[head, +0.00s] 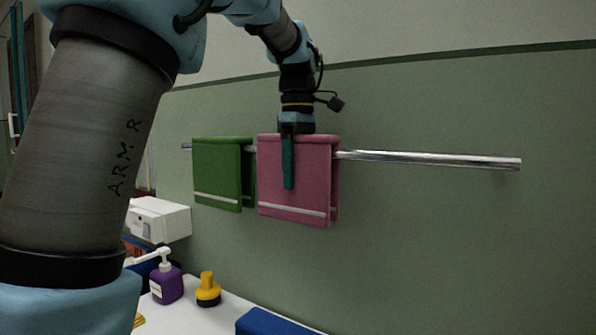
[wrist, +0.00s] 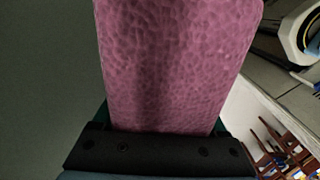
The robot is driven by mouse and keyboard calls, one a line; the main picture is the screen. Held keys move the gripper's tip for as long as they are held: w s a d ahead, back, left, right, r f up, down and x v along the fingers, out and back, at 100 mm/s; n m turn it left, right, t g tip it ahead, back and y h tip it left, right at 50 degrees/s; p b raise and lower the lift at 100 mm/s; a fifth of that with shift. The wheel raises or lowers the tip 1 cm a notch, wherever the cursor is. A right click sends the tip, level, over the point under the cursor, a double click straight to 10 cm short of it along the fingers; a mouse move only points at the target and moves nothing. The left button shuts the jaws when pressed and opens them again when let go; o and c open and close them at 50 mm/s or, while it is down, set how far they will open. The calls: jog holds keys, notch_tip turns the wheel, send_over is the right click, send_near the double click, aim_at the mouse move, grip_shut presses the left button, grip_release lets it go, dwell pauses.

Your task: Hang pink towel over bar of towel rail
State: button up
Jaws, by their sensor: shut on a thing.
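The pink towel (head: 308,199) with a white stripe hangs folded over the chrome bar of the towel rail (head: 430,159), with a front and a back layer showing. It sits just right of a green towel (head: 216,172) on the same bar. My gripper (head: 289,180) comes from above and is shut on the pink towel, with one green finger lying down its front face. The other finger is hidden behind the towel. In the wrist view the pink towel (wrist: 175,60) fills the middle, right at the gripper.
The bar is bare to the right of the pink towel, along the green wall (head: 450,240).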

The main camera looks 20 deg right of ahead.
jog(key=o, duration=1.4)
jog(key=shift+c, duration=0.2)
